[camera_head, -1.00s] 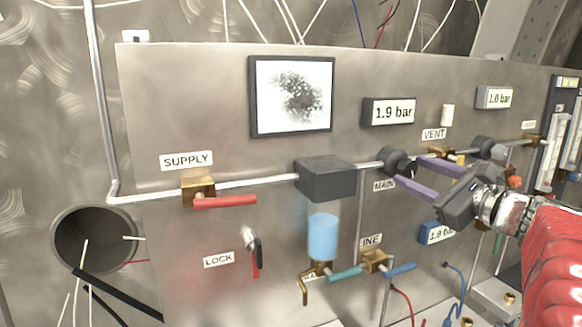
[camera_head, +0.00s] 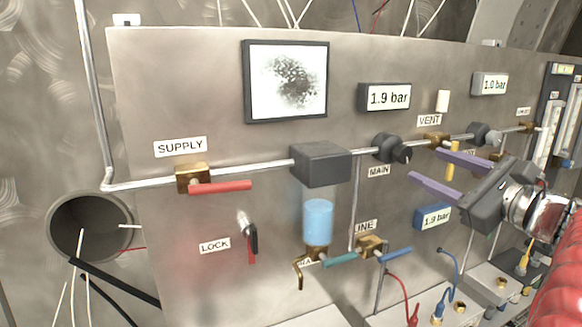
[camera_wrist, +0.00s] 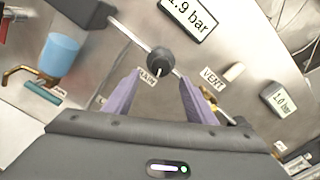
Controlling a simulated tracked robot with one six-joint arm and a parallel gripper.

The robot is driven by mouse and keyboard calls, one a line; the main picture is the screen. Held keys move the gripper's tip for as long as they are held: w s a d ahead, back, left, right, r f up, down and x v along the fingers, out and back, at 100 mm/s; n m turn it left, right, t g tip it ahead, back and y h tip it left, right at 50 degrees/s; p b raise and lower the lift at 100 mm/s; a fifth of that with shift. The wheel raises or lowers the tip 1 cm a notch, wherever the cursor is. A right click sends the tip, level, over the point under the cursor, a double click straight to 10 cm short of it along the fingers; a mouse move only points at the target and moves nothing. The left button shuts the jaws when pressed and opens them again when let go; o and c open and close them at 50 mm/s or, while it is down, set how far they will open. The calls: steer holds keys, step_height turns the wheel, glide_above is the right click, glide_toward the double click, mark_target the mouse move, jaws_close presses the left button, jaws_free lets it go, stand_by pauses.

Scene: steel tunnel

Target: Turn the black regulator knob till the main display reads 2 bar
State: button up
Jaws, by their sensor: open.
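The black main regulator knob (camera_head: 392,149) sits on the pipe above the MAIN label. The main display (camera_head: 388,97) above it reads 1.9 bar. My gripper (camera_head: 436,172) is open, its two purple fingers apart and empty, to the right of and below the knob, clear of it. In the wrist view the knob (camera_wrist: 160,62) lies ahead of the fingertips (camera_wrist: 160,80), roughly centred between them. The main display (camera_wrist: 188,14) is partly cut off at the top of that view.
A yellow-handled VENT valve (camera_head: 452,160) is close behind my upper finger. A second regulator (camera_head: 481,134) sits further right under a 1.0 bar display (camera_head: 490,84). A blue display (camera_head: 433,216) reading 1.9 bar is below my gripper. A red SUPPLY handle (camera_head: 220,187) is at left.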

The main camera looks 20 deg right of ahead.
steer(key=s, duration=0.7)
steer(key=shift+s, duration=0.35)
steer(key=shift+d, duration=0.1)
